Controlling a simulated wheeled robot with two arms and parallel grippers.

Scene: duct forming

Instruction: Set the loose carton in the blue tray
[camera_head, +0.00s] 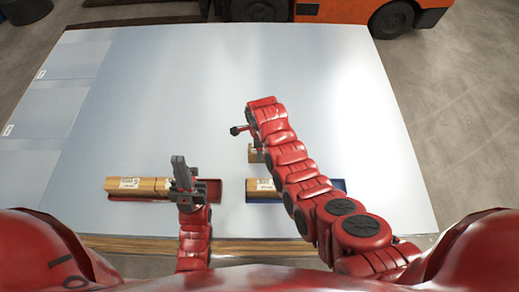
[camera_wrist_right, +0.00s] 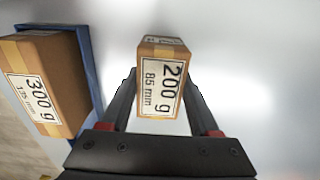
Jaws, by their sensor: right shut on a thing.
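The loose carton (camera_wrist_right: 161,88) is brown with a white label reading 200 g, 85 mm. In the head view the carton (camera_head: 254,153) shows partly beside my right arm, farther back than the blue tray. My right gripper (camera_wrist_right: 160,85) is shut on it, one finger on each side. The blue tray (camera_head: 262,201) lies near the table's front edge, partly hidden by my right arm. It also shows in the right wrist view (camera_wrist_right: 92,75), left of the gripper. My left gripper (camera_head: 181,172) is upright in front of the red tray; its finger gap does not show.
A carton marked 300 g (camera_wrist_right: 42,85) lies in the blue tray. A red tray (camera_head: 140,199) at the left holds brown cartons (camera_head: 130,185). The table (camera_head: 150,110) is clear farther back. An orange vehicle (camera_head: 340,10) stands beyond it.

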